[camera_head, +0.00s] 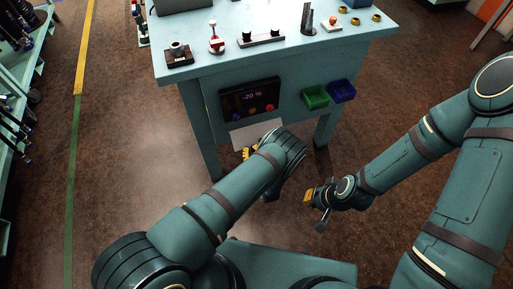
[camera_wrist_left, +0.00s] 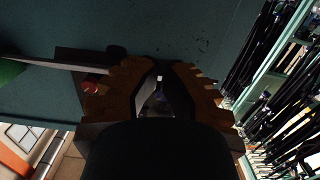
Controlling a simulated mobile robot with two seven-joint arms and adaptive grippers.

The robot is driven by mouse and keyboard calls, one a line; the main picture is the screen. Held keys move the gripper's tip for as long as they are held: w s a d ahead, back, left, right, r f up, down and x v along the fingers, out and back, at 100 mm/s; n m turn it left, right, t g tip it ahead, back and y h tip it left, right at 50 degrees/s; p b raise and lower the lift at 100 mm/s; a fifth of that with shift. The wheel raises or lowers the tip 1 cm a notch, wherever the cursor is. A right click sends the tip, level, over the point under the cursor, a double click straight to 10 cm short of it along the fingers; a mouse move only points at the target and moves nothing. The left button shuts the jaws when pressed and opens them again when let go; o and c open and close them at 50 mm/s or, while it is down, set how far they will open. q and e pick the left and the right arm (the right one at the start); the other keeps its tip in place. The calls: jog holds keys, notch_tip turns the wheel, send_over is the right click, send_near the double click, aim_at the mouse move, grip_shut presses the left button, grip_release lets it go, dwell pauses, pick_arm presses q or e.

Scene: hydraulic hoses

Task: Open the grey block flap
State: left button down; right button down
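A pale grey flat panel (camera_head: 257,134) juts out below the black control box (camera_head: 250,103) on the front of the teal bench. I cannot tell whether it is the grey block flap. My left gripper (camera_head: 248,152) is just below this panel, its yellow fingertips partly hidden by my wrist. In the left wrist view its fingers (camera_wrist_left: 165,68) have a gap between them, with no held object visible. The control box, with a red knob (camera_wrist_left: 91,86), shows beside them. My right gripper (camera_head: 314,208) is apart from the bench at lower right, fingers spread and empty.
The bench top (camera_head: 290,57) carries several small fittings. A green bin (camera_head: 315,97) and a blue bin (camera_head: 342,91) hang on its front. A hose rack (camera_head: 22,90) stands at far left. The floor left of the bench is clear.

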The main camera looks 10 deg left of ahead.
pick_arm(q)
jog(key=shift+w+a+f+t+y, duration=0.3)
jog(key=shift+f+t+y, duration=0.25)
jog(key=shift+t, duration=0.15)
jog(key=shift+f, duration=0.1)
